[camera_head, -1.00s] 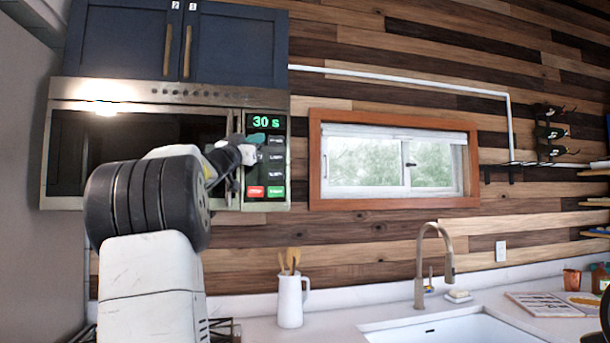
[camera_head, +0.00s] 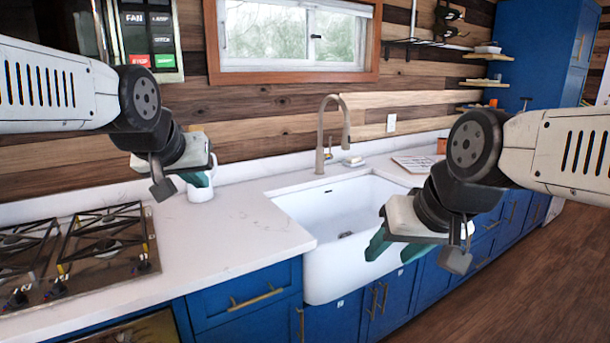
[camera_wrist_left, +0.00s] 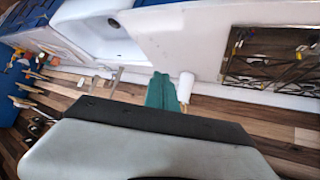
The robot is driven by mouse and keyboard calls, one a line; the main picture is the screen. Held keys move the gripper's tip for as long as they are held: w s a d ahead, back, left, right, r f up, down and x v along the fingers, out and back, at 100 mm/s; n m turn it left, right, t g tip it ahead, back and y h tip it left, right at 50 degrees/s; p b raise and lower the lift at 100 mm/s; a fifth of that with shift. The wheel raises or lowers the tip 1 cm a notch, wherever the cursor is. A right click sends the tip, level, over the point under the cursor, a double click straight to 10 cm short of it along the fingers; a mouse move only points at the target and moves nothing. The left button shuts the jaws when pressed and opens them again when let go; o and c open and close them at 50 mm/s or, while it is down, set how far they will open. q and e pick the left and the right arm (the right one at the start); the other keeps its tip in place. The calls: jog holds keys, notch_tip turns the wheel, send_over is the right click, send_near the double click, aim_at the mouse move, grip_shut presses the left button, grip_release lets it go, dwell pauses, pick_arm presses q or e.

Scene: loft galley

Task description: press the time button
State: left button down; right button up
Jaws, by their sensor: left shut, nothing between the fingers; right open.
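The microwave's control panel (camera_head: 150,38) is at the top left of the head view, cut off by the frame's top edge. Its fan and lamp buttons, red stop button (camera_head: 138,61) and green start button (camera_head: 165,61) show. The display and upper buttons are out of frame; I see no button marked time. My left gripper (camera_head: 198,186) is shut and empty, below the panel and in front of the white pitcher. Its teal fingers also show together in the left wrist view (camera_wrist_left: 161,92). My right gripper (camera_head: 396,249) is open and empty, in front of the sink.
The white sink (camera_head: 335,262) and its faucet (camera_head: 322,135) are in the middle. A gas hob (camera_head: 95,262) lies at the left. The white pitcher (camera_head: 203,190) stands behind my left gripper. The counter (camera_head: 225,235) between hob and sink is clear.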

pick_arm(q)
jog(key=s+d+f+m+g+h, duration=0.1)
jog(key=s+d+f+g, duration=0.2)
jog(key=s+d+f, duration=0.2)
jog(key=s+f, duration=0.3)
jog(key=s, duration=0.2)
jog(key=shift+s+d+f+m+h, duration=0.25)
jog(key=shift+d+f+m+h, duration=0.1)
jog(key=shift+d+m+h, duration=0.05)
